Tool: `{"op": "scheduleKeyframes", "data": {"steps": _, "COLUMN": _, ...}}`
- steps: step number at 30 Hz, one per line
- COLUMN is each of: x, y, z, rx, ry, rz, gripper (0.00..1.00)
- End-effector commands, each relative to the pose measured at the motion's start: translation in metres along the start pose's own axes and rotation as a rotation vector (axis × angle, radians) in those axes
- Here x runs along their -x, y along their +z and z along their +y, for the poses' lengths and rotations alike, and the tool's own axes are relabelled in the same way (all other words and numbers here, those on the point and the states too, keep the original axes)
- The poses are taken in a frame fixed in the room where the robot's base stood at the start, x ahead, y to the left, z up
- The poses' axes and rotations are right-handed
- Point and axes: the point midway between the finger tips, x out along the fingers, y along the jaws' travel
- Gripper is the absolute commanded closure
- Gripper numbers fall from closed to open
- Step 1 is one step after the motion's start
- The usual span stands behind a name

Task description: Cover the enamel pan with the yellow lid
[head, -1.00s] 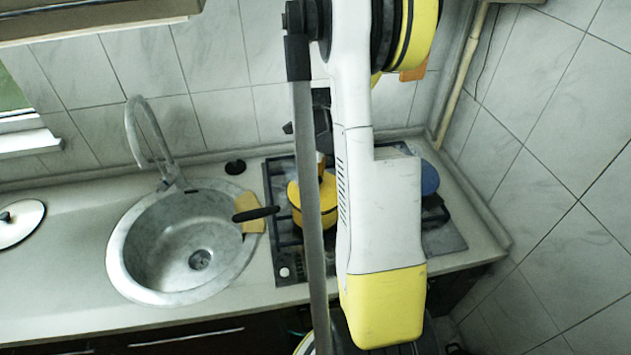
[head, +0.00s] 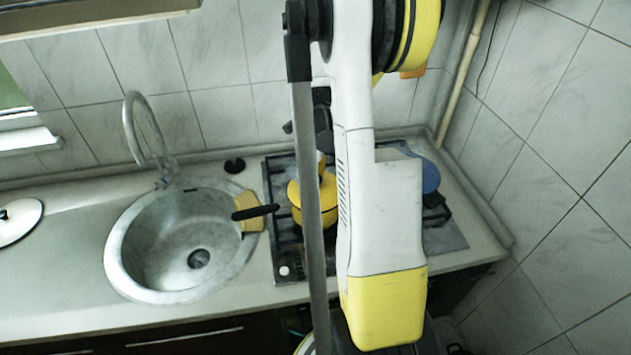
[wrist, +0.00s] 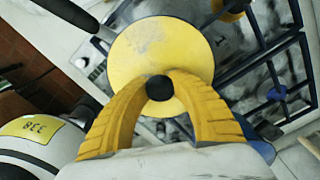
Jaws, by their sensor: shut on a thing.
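The yellow lid (wrist: 150,45) is a round disc with a black knob (wrist: 160,87). My gripper (wrist: 160,88) is shut on that knob, one yellow finger on each side. In the head view the lid (head: 296,190) is over the yellow enamel pan (head: 328,216) on the hob, partly hidden by my arm. The pan's black handle (head: 256,212) points left toward the sink; it also shows in the wrist view (wrist: 68,14), coming from the lid's upper left edge. The lid hides the pan's opening, and I cannot tell whether it rests fully on the rim.
The hob (head: 284,262) has dark grates. A blue item (head: 430,178) stands at its right side. A round sink (head: 115,250) with a tap (head: 133,125) lies left, with a yellow sponge-like piece (head: 250,222) at its edge. Another lid (head: 22,228) lies on the counter at far left.

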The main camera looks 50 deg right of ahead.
Motion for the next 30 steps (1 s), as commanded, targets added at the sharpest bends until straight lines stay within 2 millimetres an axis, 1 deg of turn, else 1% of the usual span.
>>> {"op": "scheduleKeyframes", "data": {"steps": 11, "x": -0.001, "y": 0.0, "z": 0.0, "rx": 0.0, "ry": 0.0, "rz": 0.0, "gripper": 1.0}}
{"op": "scheduleKeyframes", "data": {"steps": 12, "x": -0.001, "y": 0.0, "z": 0.0, "rx": 0.0, "ry": 0.0, "rz": 0.0, "gripper": 0.7}}
{"op": "scheduleKeyframes", "data": {"steps": 14, "x": -0.001, "y": 0.0, "z": 0.0, "rx": 0.0, "ry": 0.0, "rz": 0.0, "gripper": 0.52}}
{"op": "scheduleKeyframes", "data": {"steps": 24, "x": 0.001, "y": 0.0, "z": 0.0, "rx": 0.0, "ry": 0.0, "rz": 0.0, "gripper": 0.52}}
{"op": "scheduleKeyframes", "data": {"steps": 26, "x": 0.005, "y": 0.0, "z": 0.0, "rx": 0.0, "ry": 0.0, "rz": 0.0, "gripper": 0.52}}
{"op": "scheduleKeyframes", "data": {"steps": 29, "x": 0.021, "y": 0.0, "z": 0.001, "rx": 0.0, "ry": 0.0, "rz": 0.0, "gripper": 0.52}}
{"op": "scheduleKeyframes", "data": {"steps": 30, "x": 0.029, "y": 0.0, "z": 0.001, "rx": 0.0, "ry": 0.0, "rz": 0.0, "gripper": 0.52}}
